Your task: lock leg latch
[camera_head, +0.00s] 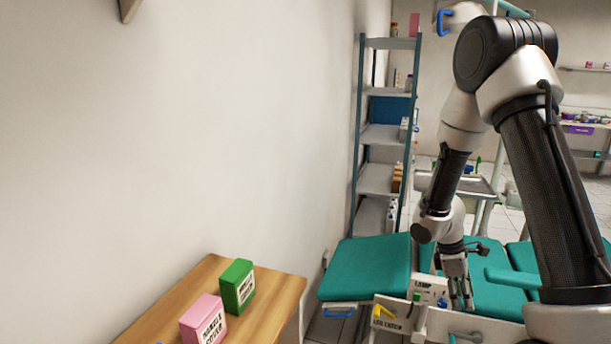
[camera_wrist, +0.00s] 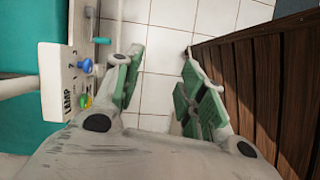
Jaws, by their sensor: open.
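A pale panel (camera_head: 390,324) with small lettering, hard to read but apparently a leg label, stands at the front of the teal dental chair (camera_head: 368,268). A yellow lever (camera_head: 384,311) sits on it, tilted. My gripper (camera_head: 461,303) points down to the right of this panel, beside a panel marked LAMP (camera_head: 430,286). In the wrist view my gripper (camera_wrist: 157,85) is open, with floor tiles showing between its green-padded fingers. The LAMP panel (camera_wrist: 58,82), with a blue knob (camera_wrist: 86,66), is left of the fingers. I cannot make out the yellow lever there.
A wooden table (camera_head: 265,293) with a green box (camera_head: 237,286) and a pink box (camera_head: 204,320) is at lower left. A shelf rack (camera_head: 381,133) stands behind the chair. Brown wooden slats (camera_wrist: 265,88) lie close right of my fingers in the wrist view.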

